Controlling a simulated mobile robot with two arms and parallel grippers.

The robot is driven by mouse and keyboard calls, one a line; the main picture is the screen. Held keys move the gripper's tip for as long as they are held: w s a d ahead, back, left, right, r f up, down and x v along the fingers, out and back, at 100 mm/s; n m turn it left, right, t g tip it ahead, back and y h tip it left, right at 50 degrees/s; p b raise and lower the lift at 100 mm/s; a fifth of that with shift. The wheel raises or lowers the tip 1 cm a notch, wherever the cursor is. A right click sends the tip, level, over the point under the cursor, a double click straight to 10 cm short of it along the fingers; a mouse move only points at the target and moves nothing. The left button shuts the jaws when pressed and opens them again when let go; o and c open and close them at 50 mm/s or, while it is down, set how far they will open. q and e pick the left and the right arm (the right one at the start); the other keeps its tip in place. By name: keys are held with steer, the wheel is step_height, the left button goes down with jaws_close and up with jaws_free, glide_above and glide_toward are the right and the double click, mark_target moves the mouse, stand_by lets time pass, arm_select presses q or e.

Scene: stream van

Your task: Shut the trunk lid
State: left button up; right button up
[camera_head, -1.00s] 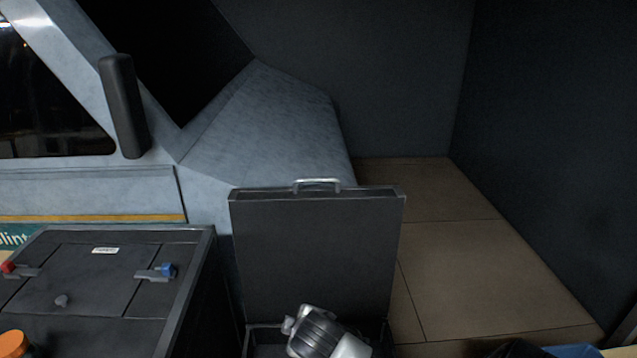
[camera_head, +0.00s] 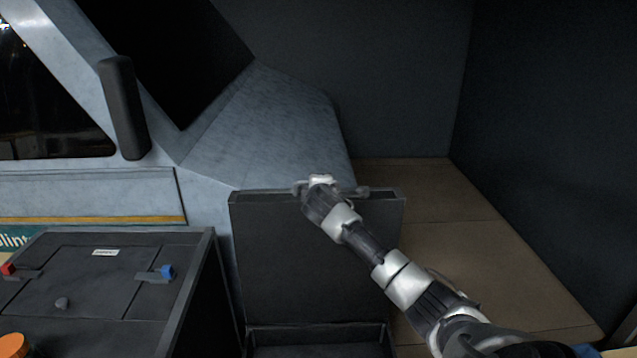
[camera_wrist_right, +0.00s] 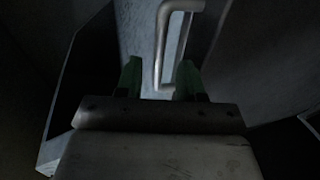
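The trunk's dark lid (camera_head: 268,250) stands upright, open above the trunk's box (camera_head: 318,327), whose lower part is cut off by the frame. The metal handle on the lid's top edge is mostly covered by my right gripper (camera_head: 331,190) in the head view. The handle (camera_wrist_right: 160,48) shows clearly in the right wrist view. There my right gripper (camera_wrist_right: 158,76) has its green fingers apart, with the handle's near end between or just beyond the fingertips. I cannot tell whether they touch it. My left gripper is not in view.
A dark cabinet (camera_head: 120,275) with red and blue latches stands left of the trunk. An orange cap (camera_head: 12,346) shows at the bottom left. The pale van body (camera_head: 270,130) is behind the lid. Brown floor (camera_head: 440,200) lies clear to the right, up to a dark wall.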

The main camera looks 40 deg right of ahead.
steer(key=shift+x, duration=2.45)
jaws_close()
